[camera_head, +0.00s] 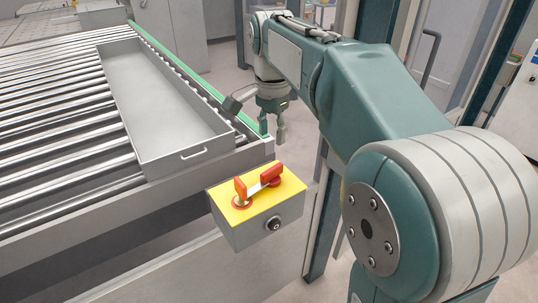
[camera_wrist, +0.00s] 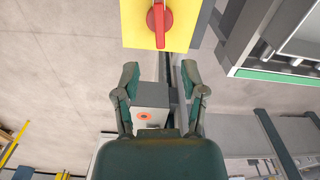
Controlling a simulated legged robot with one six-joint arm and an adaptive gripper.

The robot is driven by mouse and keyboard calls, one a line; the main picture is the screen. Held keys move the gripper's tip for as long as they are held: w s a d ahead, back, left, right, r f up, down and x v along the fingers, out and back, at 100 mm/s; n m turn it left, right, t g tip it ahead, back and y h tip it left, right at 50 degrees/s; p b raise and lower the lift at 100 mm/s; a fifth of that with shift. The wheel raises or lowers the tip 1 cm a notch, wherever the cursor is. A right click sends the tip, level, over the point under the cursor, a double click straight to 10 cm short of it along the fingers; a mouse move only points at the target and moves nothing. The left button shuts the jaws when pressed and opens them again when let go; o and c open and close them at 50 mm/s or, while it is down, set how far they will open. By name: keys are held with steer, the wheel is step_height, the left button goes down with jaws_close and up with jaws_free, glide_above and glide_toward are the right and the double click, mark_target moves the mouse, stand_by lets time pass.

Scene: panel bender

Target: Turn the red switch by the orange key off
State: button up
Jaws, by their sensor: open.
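A control box with a yellow top (camera_head: 262,203) is fixed at the near corner of the roller table. On it are an upright orange key-like handle (camera_head: 240,187) at the left, over a red round base, and a red switch handle (camera_head: 270,174) at the right. In the wrist view, the yellow face (camera_wrist: 135,25) is at the top edge with one red handle (camera_wrist: 159,22) on it, partly cut off. My gripper (camera_head: 272,127) is open and empty, behind the box in the head view and apart from it. Its fingers (camera_wrist: 160,77) are spread below the yellow face in the wrist view.
The roller table (camera_head: 65,115) carries a long grey tray (camera_head: 165,95) with a handle, left of my gripper. A green strip (camera_head: 185,70) runs along the table's edge. Floor is open beyond.

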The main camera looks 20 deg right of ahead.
mark_target(271, 168)
steer(key=shift+w+f, duration=0.1)
steer(key=shift+w, duration=0.05)
step_height(271, 168, down, 11)
steer(key=shift+r, duration=0.2)
jaws_close()
